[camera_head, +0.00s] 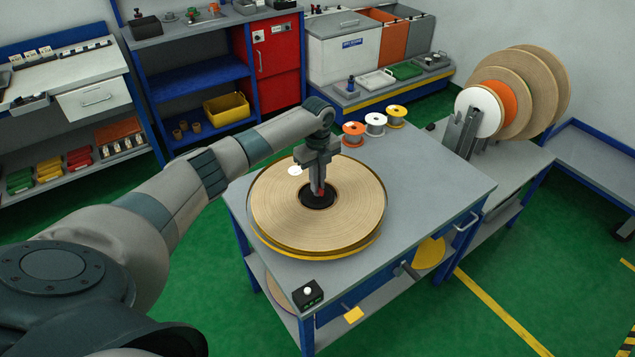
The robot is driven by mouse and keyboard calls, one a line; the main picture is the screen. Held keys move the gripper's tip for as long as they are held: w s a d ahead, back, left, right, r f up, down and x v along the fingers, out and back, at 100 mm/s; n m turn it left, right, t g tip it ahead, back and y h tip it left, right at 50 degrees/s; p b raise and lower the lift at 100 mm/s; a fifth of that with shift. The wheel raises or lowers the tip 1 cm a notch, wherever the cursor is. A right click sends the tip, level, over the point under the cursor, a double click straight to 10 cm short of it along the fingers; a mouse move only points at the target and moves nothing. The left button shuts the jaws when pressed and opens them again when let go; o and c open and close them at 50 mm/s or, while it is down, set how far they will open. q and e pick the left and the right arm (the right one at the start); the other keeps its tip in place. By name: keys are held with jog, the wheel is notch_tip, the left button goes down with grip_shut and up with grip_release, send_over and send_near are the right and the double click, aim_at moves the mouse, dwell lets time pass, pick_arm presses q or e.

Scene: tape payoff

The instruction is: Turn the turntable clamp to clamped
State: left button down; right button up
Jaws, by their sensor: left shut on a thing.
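The turntable stands on the grey workbench and carries a wide tan tape reel (345,225) with a yellow rim (330,254) below. A dark round hub (316,203) sits at its centre. My left gripper (318,190) reaches straight down over the hub and is shut there. A small red part (322,194) shows at its fingertips. I take this for the clamp's handle, but the fingers hide most of it, and its turned position cannot be told. My right gripper is not in view.
Orange, white and yellow-ended spools (375,124) stand behind the reel. A black box with a white button (308,295) is at the bench's front corner. Large reels (520,95) stand at the right. The bench top (440,185) right of the turntable is clear.

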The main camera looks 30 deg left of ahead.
pick_arm(q)
jog(key=shift+m, duration=0.3)
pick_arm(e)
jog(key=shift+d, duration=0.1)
pick_arm(q)
jog(key=c, duration=1.8)
grip_release()
jog(key=shift+c, duration=0.2)
jog(key=shift+r, duration=0.1)
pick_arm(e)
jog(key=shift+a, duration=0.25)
